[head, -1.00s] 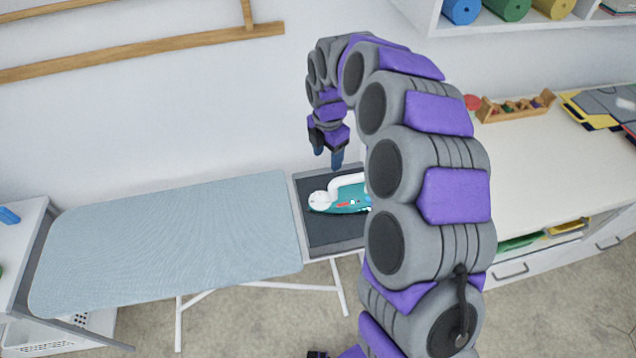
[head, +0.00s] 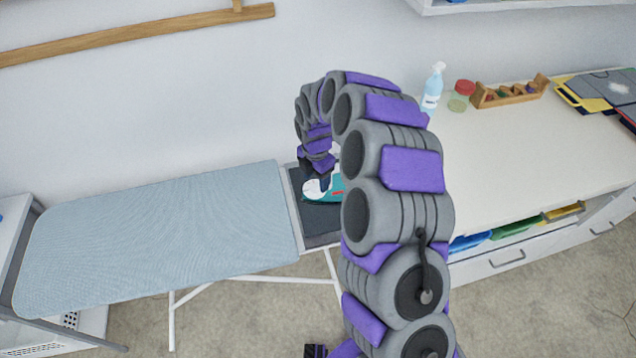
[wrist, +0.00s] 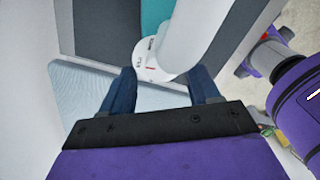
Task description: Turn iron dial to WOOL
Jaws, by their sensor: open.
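The iron (head: 318,197), teal and white, lies on the dark rest at the right end of the ironing board. It also shows in the wrist view (wrist: 188,42), where its white dial (wrist: 146,66) has small dark lettering and a red mark. The lettering is too small to read. My gripper (head: 322,184) is just above the iron in the head view. In the wrist view its two blue fingers (wrist: 163,80) are apart, with the dial and the white body between and beyond them. I cannot tell whether a finger touches the iron.
The blue-grey ironing board (head: 160,230) stretches left. A white counter (head: 510,150) on the right holds a spray bottle (head: 432,90), a jar (head: 461,95) and a wooden tray (head: 510,97). The wall is close behind the board.

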